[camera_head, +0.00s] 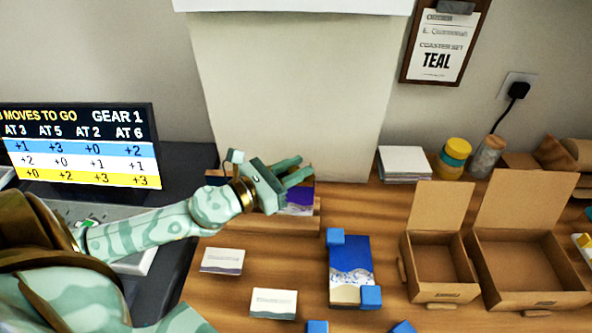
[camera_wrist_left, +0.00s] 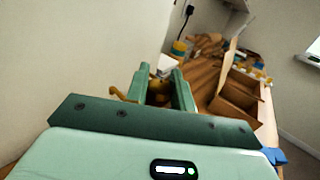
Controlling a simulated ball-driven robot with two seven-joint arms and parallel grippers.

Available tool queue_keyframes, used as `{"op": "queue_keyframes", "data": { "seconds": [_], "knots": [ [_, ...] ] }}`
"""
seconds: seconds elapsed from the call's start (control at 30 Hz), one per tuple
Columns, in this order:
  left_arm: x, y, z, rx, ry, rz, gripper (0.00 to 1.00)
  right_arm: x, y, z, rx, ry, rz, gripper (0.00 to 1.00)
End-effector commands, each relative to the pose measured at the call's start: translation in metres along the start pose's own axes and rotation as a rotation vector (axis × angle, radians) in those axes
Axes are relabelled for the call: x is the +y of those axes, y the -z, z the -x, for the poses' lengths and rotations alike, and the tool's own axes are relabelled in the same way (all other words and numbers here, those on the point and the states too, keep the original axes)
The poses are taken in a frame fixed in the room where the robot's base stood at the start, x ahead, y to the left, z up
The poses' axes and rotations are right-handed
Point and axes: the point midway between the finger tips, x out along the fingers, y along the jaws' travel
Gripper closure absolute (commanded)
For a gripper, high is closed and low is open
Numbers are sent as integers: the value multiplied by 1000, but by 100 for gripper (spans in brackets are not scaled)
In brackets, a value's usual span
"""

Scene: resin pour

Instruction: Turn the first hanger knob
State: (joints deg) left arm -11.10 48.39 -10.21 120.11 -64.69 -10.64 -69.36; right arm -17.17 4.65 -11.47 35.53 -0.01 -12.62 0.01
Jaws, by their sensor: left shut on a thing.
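My left gripper (camera_head: 293,172) reaches in from the left over a low wooden rack (camera_head: 265,222) at the foot of the tall pale panel. Dark blue and purple pieces (camera_head: 299,203) show in the rack under the fingers. In the left wrist view my left gripper (camera_wrist_left: 160,78) has its two green fingers close together around a small brass-coloured thing (camera_wrist_left: 157,87), which looks like the hanger knob. The fingers hide most of it, and its turn cannot be told. My right gripper is in neither view.
The tall pale panel (camera_head: 295,80) stands behind the rack. A screen (camera_head: 80,145) is at left. Open cardboard boxes (camera_head: 437,265) are at right.

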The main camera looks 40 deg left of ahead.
Motion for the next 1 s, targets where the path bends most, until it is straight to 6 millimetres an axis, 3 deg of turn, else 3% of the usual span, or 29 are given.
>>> {"op": "queue_keyframes", "data": {
  "seconds": [0.33, 0.37, 0.4, 0.43, 0.83, 1.0],
  "knots": [
    [0, 0, 0, 1, 2, 1, 99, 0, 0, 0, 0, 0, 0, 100],
    [0, 0, 0, 0, 2, 1, 67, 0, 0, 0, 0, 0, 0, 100],
    [0, 0, 0, 0, 2, 1, 56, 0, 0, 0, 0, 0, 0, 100],
    [0, 0, 0, 0, 1, 1, 54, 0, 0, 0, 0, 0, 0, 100],
    [0, 0, 0, 0, 1, 1, 54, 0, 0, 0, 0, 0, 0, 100],
    [0, 3, 12, 1, 0, 4, 54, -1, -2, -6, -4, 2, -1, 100]
  ]
}}
